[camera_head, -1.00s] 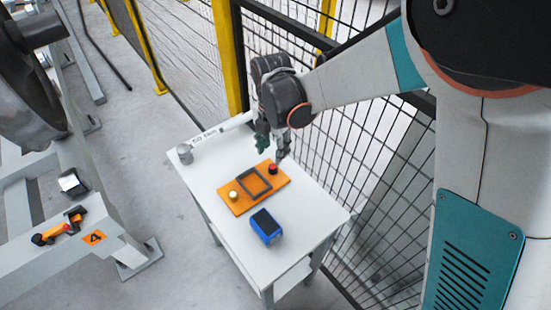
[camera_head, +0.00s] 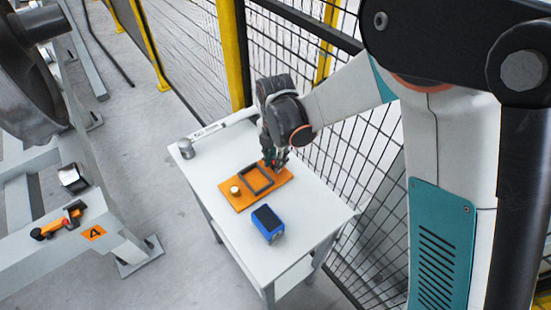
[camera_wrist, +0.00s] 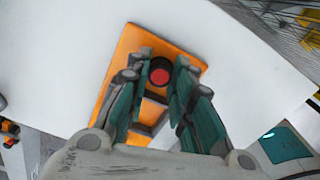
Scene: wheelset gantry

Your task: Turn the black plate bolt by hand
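An orange plate (camera_head: 241,202) lies on the small white table, and it also shows in the wrist view (camera_wrist: 116,72). A black bolt with a red top (camera_wrist: 160,73) stands on the plate. My gripper (camera_wrist: 164,63) points down over it, with a teal and grey finger on either side of the bolt. The fingers are apart, with what looks like a narrow gap to the bolt; contact cannot be made out. In the head view my gripper (camera_head: 273,163) mostly hides this bolt. A pale-topped bolt (camera_head: 235,190) stands at the plate's other end, with a dark square frame (camera_head: 256,180) between.
A blue box with a black top (camera_head: 268,224) stands on the table (camera_head: 308,222) near the plate. A long white-handled tool (camera_head: 212,130) lies along the table's back edge. A mesh fence (camera_head: 345,150) runs close behind. A grey stand (camera_head: 52,240) is at left.

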